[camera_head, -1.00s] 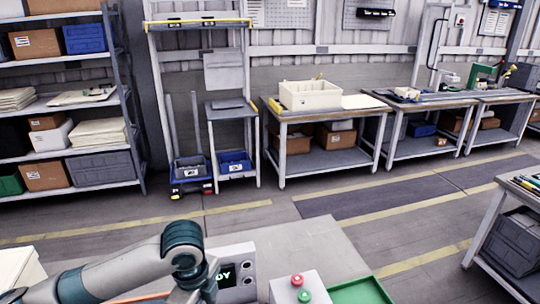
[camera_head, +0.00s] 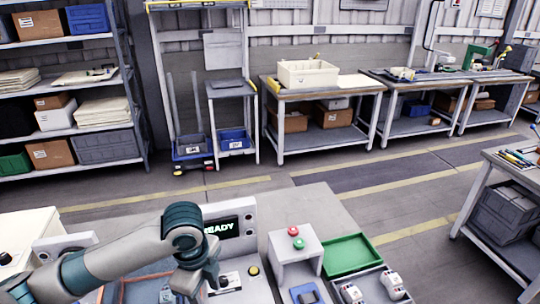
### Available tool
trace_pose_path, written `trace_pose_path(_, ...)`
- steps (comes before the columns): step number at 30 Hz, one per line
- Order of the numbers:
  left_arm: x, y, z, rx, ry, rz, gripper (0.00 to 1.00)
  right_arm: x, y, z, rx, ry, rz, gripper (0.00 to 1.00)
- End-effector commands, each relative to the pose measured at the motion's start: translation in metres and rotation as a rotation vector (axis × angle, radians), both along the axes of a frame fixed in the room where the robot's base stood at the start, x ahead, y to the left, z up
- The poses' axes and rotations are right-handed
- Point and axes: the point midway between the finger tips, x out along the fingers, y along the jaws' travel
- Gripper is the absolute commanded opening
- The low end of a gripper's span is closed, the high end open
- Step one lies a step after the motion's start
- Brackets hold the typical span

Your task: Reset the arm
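My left arm comes in from the left, bends at a dark teal joint and points down over the workbench (camera_head: 330,210). My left gripper (camera_head: 200,287) is at its lower end, in front of a grey console with a lit "READY" display (camera_head: 222,228). Its fingers are dark and partly hidden, so I cannot tell whether they are open or what is between them. My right arm and gripper are out of view.
Right of the console stand a grey box with red and green buttons (camera_head: 296,242), a green tray (camera_head: 352,254) and a tray with white-grey parts (camera_head: 393,284). A blue item (camera_head: 305,294) lies at the bottom edge. Shelves and benches stand beyond open floor.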

Motion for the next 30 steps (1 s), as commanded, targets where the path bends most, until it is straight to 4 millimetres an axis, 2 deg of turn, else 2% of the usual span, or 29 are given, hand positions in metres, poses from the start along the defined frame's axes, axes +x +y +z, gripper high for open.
trace_pose_path(8, -0.008, -0.014, -0.011, -0.047, -0.006, 0.036, 0.45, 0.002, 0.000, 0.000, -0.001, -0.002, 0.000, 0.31)
trace_pose_path(17, -0.023, -0.039, -0.030, -0.144, -0.019, 0.125, 0.45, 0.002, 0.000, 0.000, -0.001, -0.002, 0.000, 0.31)
trace_pose_path(25, -0.049, -0.069, -0.057, -0.300, -0.024, 0.329, 0.45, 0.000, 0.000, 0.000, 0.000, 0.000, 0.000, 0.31)
trace_pose_path(30, -0.067, -0.076, -0.074, -0.390, -0.025, 0.515, 0.45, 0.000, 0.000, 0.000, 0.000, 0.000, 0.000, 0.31)
